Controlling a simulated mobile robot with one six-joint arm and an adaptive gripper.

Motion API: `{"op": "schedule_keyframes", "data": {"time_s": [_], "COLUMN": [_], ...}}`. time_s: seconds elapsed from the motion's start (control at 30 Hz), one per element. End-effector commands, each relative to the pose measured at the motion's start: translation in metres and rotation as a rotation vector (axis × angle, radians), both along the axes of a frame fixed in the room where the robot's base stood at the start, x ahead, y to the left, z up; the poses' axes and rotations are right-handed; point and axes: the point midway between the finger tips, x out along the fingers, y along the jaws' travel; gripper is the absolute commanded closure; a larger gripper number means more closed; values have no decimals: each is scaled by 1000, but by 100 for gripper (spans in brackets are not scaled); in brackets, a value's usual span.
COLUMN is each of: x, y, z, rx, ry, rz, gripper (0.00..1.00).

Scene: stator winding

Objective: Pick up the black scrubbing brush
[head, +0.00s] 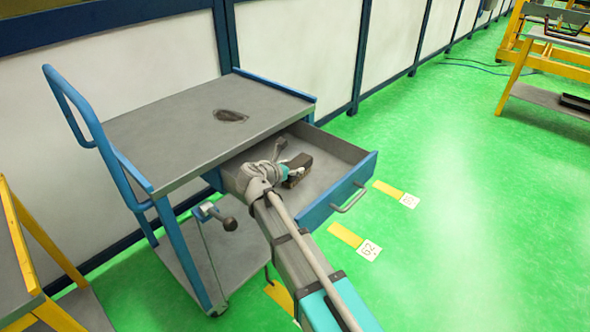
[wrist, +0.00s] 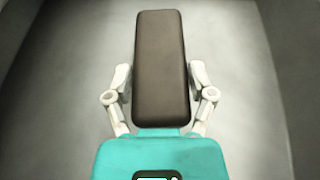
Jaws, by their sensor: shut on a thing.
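The black scrubbing brush (head: 299,163) is a dark, blocky shape in the open drawer (head: 340,151) of the grey and blue cart. In the wrist view the brush (wrist: 160,60) is a long dark block with rounded corners, pointing away from me. Its bristles are not visible there. My gripper (head: 287,172) reaches into the drawer. Its two pale fingers, seen in the wrist view (wrist: 160,80), lie on either side of the brush's near half and are shut on it. The near end of the brush meets the teal gripper body, which hides anything behind it.
The cart top (head: 185,125) with a dark oval mark overhangs the drawer's back left. The drawer's blue front (head: 330,203) and handle stand on the near right. A clamp-like tool (head: 228,222) hangs beside the cart. Green floor (head: 480,210) is clear to the right.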

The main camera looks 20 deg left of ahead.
Motion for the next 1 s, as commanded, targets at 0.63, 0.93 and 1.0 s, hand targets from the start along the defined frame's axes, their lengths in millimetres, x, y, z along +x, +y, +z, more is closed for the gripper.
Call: {"op": "schedule_keyframes", "data": {"time_s": [0.63,0.93,1.0], "x": [0,-26,-33], "y": [-1,-6,-7], "z": [32,67,75], "rx": [0,0,0], "ry": [0,0,0], "rz": [-1,0,-1], "gripper": [85,85,85]}}
